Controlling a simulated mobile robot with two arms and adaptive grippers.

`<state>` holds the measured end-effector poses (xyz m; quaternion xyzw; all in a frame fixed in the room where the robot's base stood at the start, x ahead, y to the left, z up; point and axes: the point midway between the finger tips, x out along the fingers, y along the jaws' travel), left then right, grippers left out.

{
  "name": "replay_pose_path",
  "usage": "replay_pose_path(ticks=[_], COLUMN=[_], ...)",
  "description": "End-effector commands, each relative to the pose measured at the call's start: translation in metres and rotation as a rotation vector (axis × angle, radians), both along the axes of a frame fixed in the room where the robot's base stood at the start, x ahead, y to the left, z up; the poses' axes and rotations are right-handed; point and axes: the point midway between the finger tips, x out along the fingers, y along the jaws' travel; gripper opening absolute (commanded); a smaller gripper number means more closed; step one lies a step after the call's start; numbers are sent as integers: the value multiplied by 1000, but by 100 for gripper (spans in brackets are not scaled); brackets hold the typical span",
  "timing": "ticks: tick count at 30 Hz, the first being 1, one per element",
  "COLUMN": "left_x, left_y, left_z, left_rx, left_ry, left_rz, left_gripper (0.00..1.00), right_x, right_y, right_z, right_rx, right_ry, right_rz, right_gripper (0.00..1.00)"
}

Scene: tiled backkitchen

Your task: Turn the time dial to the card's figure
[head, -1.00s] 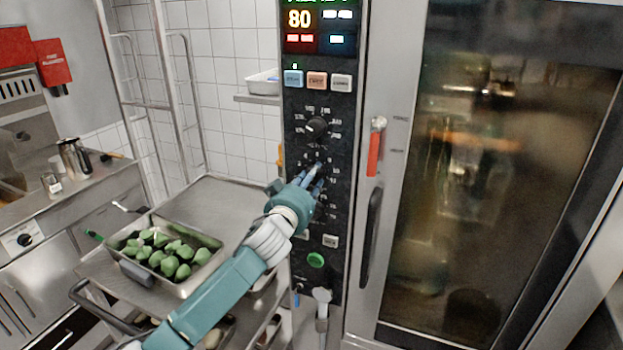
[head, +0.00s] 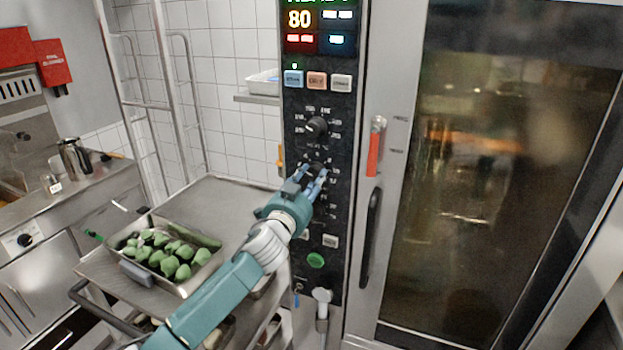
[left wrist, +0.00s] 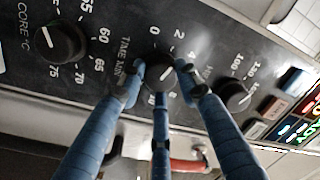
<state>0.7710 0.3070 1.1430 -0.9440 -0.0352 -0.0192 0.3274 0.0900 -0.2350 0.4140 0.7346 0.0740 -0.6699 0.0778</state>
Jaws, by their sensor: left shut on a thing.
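The time dial (head: 317,168) is a black knob in the middle of the dark control panel, partly covered by my fingers. No readable card shows. My right gripper is not in view.
A temperature dial (head: 316,127) sits above, and a core dial (left wrist: 60,42) shows in the left wrist view. A red-handled latch (head: 375,150) and the oven door (head: 480,180) are to the right. A tray of green pieces (head: 206,268) stands on a steel trolley (head: 215,205) at left.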

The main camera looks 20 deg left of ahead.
Motion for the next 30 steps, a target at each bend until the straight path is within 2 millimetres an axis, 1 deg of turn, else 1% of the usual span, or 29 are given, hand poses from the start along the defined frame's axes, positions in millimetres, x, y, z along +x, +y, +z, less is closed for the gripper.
replay_pose_path(ticks=[1, 14, 30], left_x=[0, 0, 0], left_y=[1, 2, 3], left_z=[-3, -3, -2], left_rx=[47, 456, 957], left_ry=[6, 6, 6], left_rz=[2, 1, -1], left_gripper=[7, 7, 7], right_x=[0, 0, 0], right_y=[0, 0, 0], right_z=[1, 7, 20], right_rx=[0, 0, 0], right_ry=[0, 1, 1], right_rz=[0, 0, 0], right_gripper=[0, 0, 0])
